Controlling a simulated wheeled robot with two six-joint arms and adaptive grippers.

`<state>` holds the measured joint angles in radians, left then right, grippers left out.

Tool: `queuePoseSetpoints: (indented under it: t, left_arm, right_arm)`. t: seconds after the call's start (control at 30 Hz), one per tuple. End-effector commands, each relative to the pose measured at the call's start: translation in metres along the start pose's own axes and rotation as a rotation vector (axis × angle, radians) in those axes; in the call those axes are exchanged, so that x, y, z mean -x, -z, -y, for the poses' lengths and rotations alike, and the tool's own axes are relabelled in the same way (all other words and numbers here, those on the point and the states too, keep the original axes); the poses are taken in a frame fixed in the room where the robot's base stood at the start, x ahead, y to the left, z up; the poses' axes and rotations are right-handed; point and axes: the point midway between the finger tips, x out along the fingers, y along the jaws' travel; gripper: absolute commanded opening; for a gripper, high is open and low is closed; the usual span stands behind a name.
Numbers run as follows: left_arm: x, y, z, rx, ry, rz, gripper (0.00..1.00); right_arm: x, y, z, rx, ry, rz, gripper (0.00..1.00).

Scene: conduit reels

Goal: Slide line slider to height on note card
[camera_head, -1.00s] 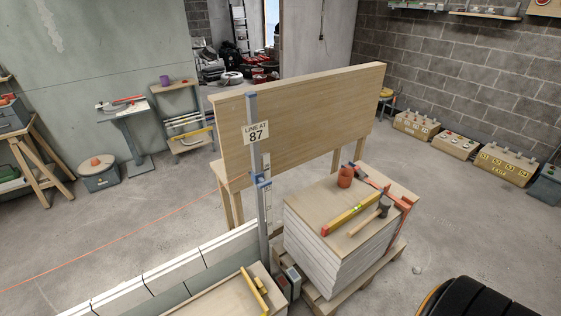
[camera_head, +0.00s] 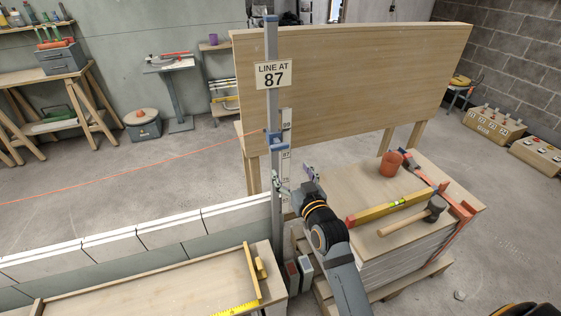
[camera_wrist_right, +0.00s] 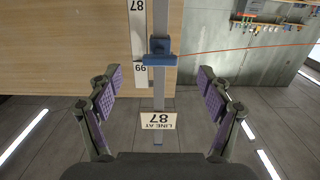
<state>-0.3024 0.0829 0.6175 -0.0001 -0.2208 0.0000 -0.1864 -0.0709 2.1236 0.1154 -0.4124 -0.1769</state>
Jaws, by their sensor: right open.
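The line slider (camera_head: 274,140) is a blue clamp on an upright grey pole (camera_head: 271,105). It sits between the 99 and 87 marks of the white scale strip (camera_head: 286,140) beside the pole. The note card (camera_head: 273,75) higher on the pole reads "LINE AT 87". My right gripper (camera_head: 294,180) is open and empty, below the slider near the pole. In the right wrist view, which is upside down, the slider (camera_wrist_right: 160,52) lies beyond the spread purple-padded fingers (camera_wrist_right: 159,78), apart from them. My left gripper is not in view.
An orange string (camera_head: 150,158) runs left from the slider. A wooden panel (camera_head: 350,80) stands behind the pole. A low block wall (camera_head: 130,235) meets its foot. Right of my arm, a board stack (camera_head: 370,190) carries a yellow level (camera_head: 390,207), a mallet (camera_head: 415,218) and a red-brown pot (camera_head: 390,164).

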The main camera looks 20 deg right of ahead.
Motion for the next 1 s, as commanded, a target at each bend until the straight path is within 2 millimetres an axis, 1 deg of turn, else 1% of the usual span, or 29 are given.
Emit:
queuePoseSetpoints:
  t: [0.03, 0.1, 0.17, 0.27, 0.37, 0.6, 0.7, 0.83, 1.0]
  left_arm:
    - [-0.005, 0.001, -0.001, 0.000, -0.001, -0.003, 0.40]
    - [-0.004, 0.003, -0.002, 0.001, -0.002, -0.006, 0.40]
    - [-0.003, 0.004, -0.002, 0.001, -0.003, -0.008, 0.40]
    - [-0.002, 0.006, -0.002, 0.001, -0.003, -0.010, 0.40]
    - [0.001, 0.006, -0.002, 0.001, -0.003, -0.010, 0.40]
    - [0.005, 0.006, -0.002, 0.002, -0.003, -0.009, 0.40]
    - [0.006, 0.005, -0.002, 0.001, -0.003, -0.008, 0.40]
    - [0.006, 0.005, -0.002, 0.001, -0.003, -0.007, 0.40]
    - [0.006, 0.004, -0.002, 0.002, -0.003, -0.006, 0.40]
  right_arm:
    - [0.002, 0.009, 0.000, -0.001, -0.001, -0.025, 0.79]
    - [0.004, 0.018, 0.000, -0.001, -0.002, -0.041, 0.79]
    - [0.004, 0.021, -0.001, 0.000, -0.002, -0.043, 0.79]
    - [-0.002, 0.021, -0.001, 0.000, -0.002, -0.043, 0.79]
    - [-0.018, 0.023, -0.001, 0.001, -0.001, -0.043, 0.79]
    - [-0.069, 0.025, -0.001, 0.001, -0.002, -0.042, 0.79]
    - [-0.085, 0.025, -0.001, 0.001, -0.002, -0.042, 0.79]
    - [-0.097, 0.024, -0.001, 0.000, -0.002, -0.041, 0.79]
    - [-0.101, 0.024, -0.001, 0.000, -0.002, -0.041, 0.79]
